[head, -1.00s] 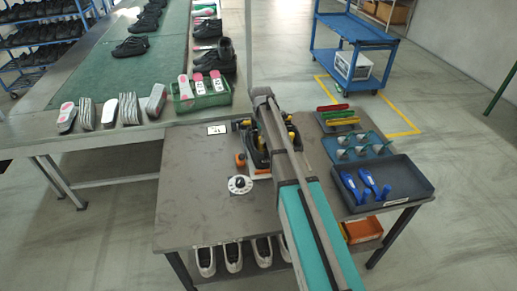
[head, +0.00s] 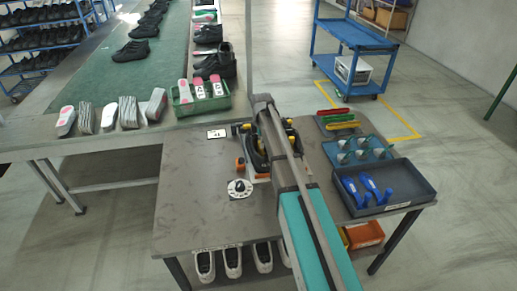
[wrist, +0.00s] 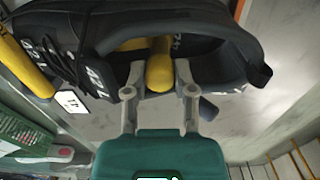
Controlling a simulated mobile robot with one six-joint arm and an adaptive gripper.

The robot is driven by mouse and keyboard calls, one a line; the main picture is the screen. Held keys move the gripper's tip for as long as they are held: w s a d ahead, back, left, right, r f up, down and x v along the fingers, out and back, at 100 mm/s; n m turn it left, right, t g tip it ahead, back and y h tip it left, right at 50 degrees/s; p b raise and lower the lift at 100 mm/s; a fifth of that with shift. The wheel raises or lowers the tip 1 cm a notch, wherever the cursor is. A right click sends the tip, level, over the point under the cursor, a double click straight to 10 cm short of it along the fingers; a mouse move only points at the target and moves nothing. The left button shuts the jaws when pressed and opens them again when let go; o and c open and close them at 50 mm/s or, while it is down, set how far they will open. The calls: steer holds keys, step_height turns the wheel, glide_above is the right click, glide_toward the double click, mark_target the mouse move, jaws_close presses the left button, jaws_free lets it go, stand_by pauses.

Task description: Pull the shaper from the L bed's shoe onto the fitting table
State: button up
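A black shoe (wrist: 215,35) with yellow shaper parts sits in the bed at the back of the fitting table (head: 190,190). In the wrist view a short yellow shaper grip (wrist: 160,68) stands up between the two fingers of my gripper (wrist: 160,75). The fingers flank it closely; whether they touch it is not clear. More yellow (wrist: 25,65) shows at the left. In the head view my arm hides much of the bed, shoe and gripper; black and yellow parts (head: 250,147) show beside it. A small label card (head: 217,133) lies left of the bed.
On the table's right are colored tools (head: 337,120), a teal rack (head: 358,152) and a dark tray (head: 410,185) with blue tools. A green crate (head: 202,103) stands on the bench behind. The table's left half is clear.

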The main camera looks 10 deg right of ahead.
steer(key=shift+c, duration=1.1)
steer(key=o, duration=1)
steer(key=shift+r+p, duration=5)
steer(key=shift+p, duration=0.05)
steer(key=s+m, duration=0.6)
steer(key=s, duration=0.3)
steer(key=s+a+m, duration=0.1)
steer(key=s+m, duration=0.5)
steer(key=s, duration=0.4)
steer(key=s+m, duration=0.6)
steer(key=s, duration=0.4)
steer(key=shift+s+a, duration=0.1)
steer(key=shift+a, duration=0.15)
